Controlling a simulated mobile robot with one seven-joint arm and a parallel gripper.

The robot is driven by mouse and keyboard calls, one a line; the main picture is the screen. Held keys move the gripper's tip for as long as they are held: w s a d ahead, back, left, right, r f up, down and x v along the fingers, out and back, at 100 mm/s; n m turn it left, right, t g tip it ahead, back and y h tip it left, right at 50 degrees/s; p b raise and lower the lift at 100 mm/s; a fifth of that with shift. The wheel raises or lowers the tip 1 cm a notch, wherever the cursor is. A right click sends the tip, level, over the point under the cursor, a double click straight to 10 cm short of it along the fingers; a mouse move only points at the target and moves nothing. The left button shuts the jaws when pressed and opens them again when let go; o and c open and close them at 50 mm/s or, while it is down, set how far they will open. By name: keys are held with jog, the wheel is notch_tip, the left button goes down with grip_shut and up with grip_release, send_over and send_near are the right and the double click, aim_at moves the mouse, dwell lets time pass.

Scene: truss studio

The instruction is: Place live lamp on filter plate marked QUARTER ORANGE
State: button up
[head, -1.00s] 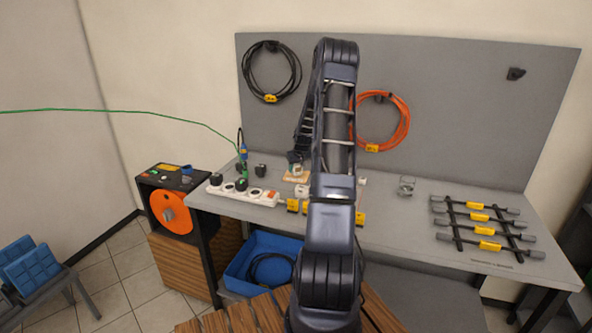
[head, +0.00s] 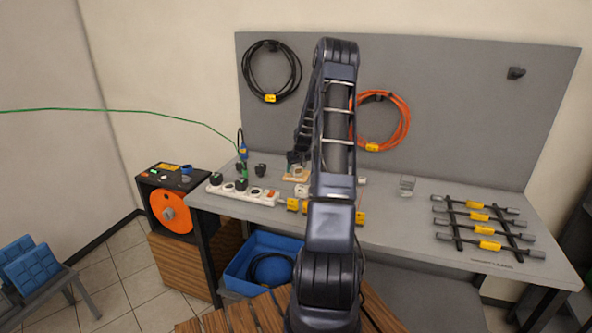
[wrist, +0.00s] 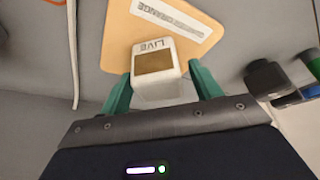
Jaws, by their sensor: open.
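The lamp, a white block with a brown window and the word LIVE (wrist: 155,63), stands between my green fingers in the wrist view. The orange filter plate (wrist: 118,42) is under it and extends beyond it; its white label reads upside down, with ORANGE legible and the rest blurred. The lamp appears to rest on the plate, but its base is hidden. My gripper (wrist: 162,86) is open, one finger on each side of the lamp. In the head view the plate (head: 300,178) is small at the back of the bench, partly behind my arm.
A white power strip (head: 243,193) with black plugs lies left of the plate on the grey bench (head: 400,225). A dark plug (wrist: 267,77) is right of my gripper in the wrist view. A clear block (head: 407,185) and a cable rack (head: 485,226) stand to the right.

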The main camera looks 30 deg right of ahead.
jog(key=v, duration=1.2)
jog(key=s+a+r, duration=1.7)
jog(key=a, duration=0.1)
jog(key=s+a+r, duration=0.1)
jog(key=s+a, duration=0.3)
jog(key=s, duration=0.9)
jog(key=s+a+r, duration=0.2)
jog(key=s+a, duration=0.3)
jog(key=s, duration=0.9)
jog(key=shift+s+a, duration=0.2)
